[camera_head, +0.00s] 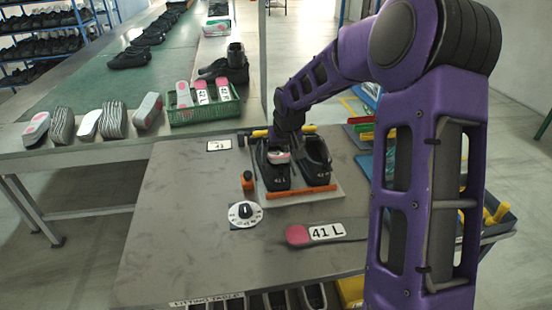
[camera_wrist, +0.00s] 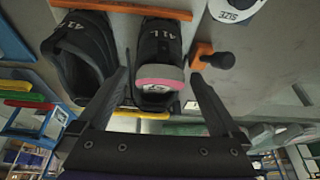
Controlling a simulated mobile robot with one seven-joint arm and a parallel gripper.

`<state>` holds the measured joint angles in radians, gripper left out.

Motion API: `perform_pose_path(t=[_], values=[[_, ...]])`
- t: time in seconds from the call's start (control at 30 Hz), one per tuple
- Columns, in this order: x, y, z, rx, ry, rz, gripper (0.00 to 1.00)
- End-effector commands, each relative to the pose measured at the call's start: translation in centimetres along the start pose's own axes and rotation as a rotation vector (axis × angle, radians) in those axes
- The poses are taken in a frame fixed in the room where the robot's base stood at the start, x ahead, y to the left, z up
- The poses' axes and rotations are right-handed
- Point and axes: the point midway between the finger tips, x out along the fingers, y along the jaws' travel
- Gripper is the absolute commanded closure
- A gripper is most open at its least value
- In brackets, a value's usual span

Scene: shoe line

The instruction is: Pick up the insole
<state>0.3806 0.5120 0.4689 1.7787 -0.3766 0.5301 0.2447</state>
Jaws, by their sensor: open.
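An insole (camera_head: 278,156) with a pink end and a white label sits partly inside the left black shoe (camera_head: 272,178) on the fixture. In the wrist view the insole (camera_wrist: 160,84) sticks out of its shoe (camera_wrist: 158,40), between my fingertips with gaps at both sides. My gripper (camera_wrist: 158,75) is open and empty. In the head view its fingers are hard to make out above the shoes. Another insole (camera_head: 320,234), grey and pink with a "41 L" label, lies flat on the table. The right shoe (camera_head: 315,160) stands beside the left one.
An orange bar (camera_head: 300,192) crosses the fixture's front. An orange holder with a black knob (camera_wrist: 212,57) stands close beside the insole's shoe. A white size dial (camera_head: 245,215) lies nearby. A green basket (camera_head: 205,112) of insoles is at back left. The table's left part is clear.

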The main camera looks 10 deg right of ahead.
Motion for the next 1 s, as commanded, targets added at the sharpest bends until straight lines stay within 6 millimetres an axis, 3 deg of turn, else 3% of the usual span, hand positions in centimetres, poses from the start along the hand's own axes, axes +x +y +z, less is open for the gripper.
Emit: perform_pose_path(t=[0.1,0.33,0.77,1.0], values=[[1.05,-0.03,-0.02,0.001,0.000,0.000,0.00],[1.11,0.00,-0.06,0.001,0.001,0.000,0.00],[1.09,0.02,-0.04,0.001,0.001,0.001,0.76],[1.04,0.02,-0.05,0.001,0.001,0.001,0.79]])
